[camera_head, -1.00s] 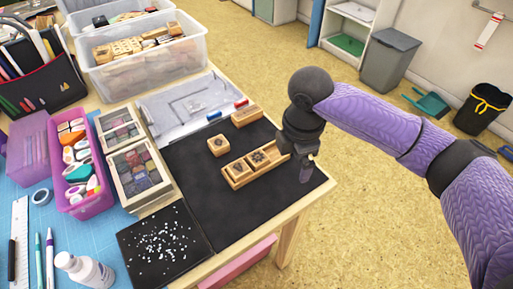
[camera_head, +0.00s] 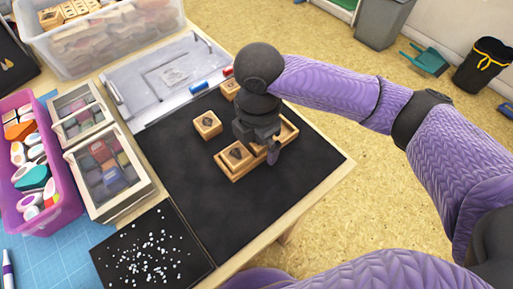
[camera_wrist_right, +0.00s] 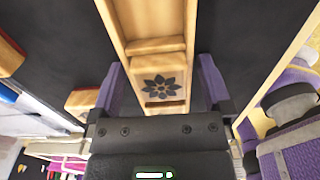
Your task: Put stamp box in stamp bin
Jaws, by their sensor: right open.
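The stamp box is a long wooden tray (camera_head: 290,128) on the black mat, partly hidden by my right gripper. A dark-patterned stamp (camera_head: 238,155) sits in its near end, and its far end looks empty. My right gripper (camera_head: 270,150) is over the box's middle, pointing down and open. In the right wrist view, the gripper's fingers (camera_wrist_right: 162,85) lie on either side of the tray (camera_wrist_right: 153,20), around a flower stamp (camera_wrist_right: 162,88). I cannot tell whether they touch it. The clear plastic stamp bin (camera_head: 105,50), holding wooden stamps, stands at the back left. My left gripper is out of view.
Two loose wooden stamps (camera_head: 208,124) (camera_head: 230,88) lie on the mat (camera_head: 250,215) near the box. Two lidded ink pad boxes (camera_head: 108,170) (camera_head: 78,110) and a purple bin (camera_head: 60,200) stand left. A clear flat tray (camera_head: 170,75) lies between mat and bin.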

